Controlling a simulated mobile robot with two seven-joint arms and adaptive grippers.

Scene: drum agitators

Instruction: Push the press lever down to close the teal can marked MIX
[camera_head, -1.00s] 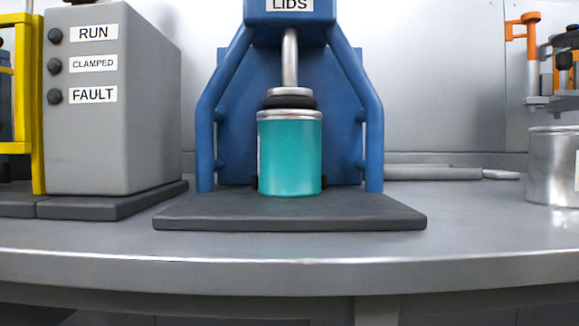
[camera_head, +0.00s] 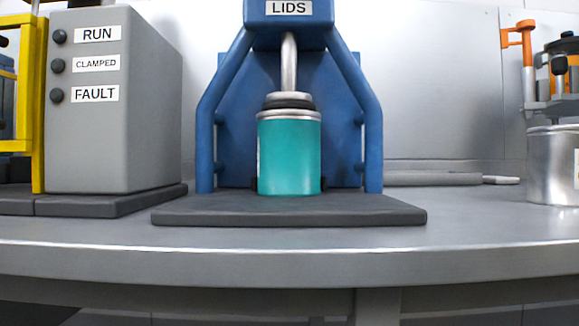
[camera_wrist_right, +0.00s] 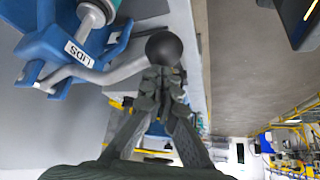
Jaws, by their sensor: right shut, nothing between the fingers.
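The teal can (camera_head: 289,155) stands upright on the dark base (camera_head: 290,212) of the blue press (camera_head: 290,10) labelled LIDS. The press's rod (camera_head: 289,62) and dark pad (camera_head: 288,103) sit right at the can's top; whether the lid is seated cannot be told. No MIX mark is readable; only a pale sliver shows at the can's left edge. In the right wrist view, the grey press lever (camera_wrist_right: 120,70) ends in a black ball knob (camera_wrist_right: 164,48). My right gripper (camera_wrist_right: 160,78) is shut and empty, its fingertips at the knob; contact cannot be told. My left gripper is not in view.
A grey box (camera_head: 115,100) with RUN, CLAMPED and FAULT labels and a yellow frame (camera_head: 38,110) stand left. A silver can (camera_head: 553,165) and an orange-handled device (camera_head: 535,70) are at the right. The bench (camera_head: 470,225) is clear in front of the press base.

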